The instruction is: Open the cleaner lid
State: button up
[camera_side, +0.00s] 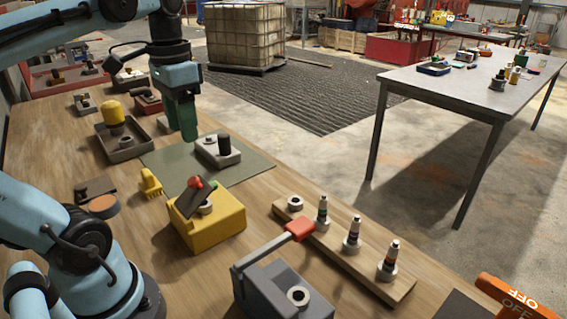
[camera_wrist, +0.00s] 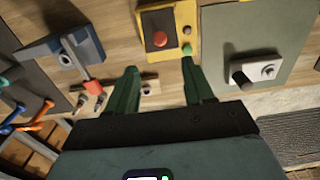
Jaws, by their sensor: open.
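A yellow box (camera_side: 222,226) stands on the wooden bench in the side view; I take it for the cleaner. A dark, tilted plate (camera_side: 187,202) with a red knob (camera_side: 195,182) sits on its top, beside a grey ring, and looks like the lid. In the wrist view the box (camera_wrist: 151,55) is at the top centre, with the plate (camera_wrist: 155,20) and red knob (camera_wrist: 160,39). My gripper (camera_side: 186,130) hangs above the bench, behind the box in the side view. Its green fingers (camera_wrist: 160,68) are apart and empty, not touching the lid.
A grey block (camera_side: 275,290) with a red-tipped lever stands in front of the box. A wooden strip (camera_side: 345,258) with several upright plugs lies right of it. A green mat (camera_side: 240,178) carries a grey block with a black knob. Small trays and parts line the left.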

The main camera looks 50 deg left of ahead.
aim_at(193, 179)
notch_tip(193, 179, down, 11)
jog(key=shift+f, duration=0.2)
dwell(0.4)
grip_shut()
dwell(0.3)
